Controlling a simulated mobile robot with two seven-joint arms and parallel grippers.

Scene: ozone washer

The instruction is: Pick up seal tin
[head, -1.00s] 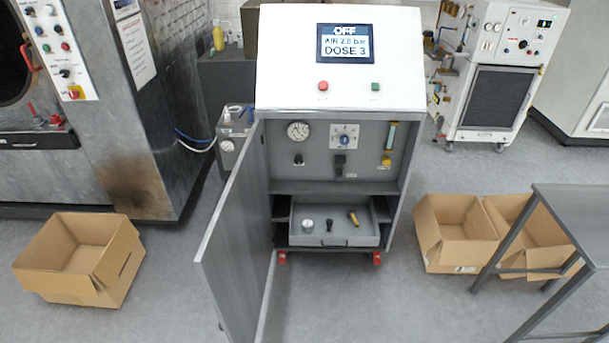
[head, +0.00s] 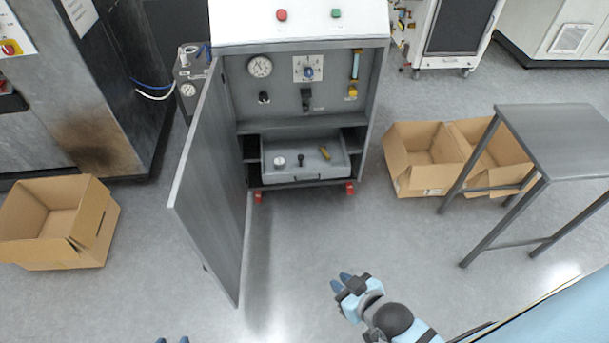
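A small round silvery tin (head: 280,161), which looks like the seal tin, sits at the left in the open grey drawer (head: 305,178) of the cabinet. A small dark part (head: 301,160) and a yellow-and-black item (head: 325,153) lie to its right in the drawer. My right gripper (head: 340,282) is low in the picture, in front of the cabinet, empty and well short of the drawer; its two blue fingertips look apart.
The cabinet door (head: 205,190) stands open on the left, reaching forward. Cardboard boxes stand on the floor at the left (head: 60,222) and right (head: 422,158). A grey metal table (head: 560,138) stands at the right. The floor before the drawer is clear.

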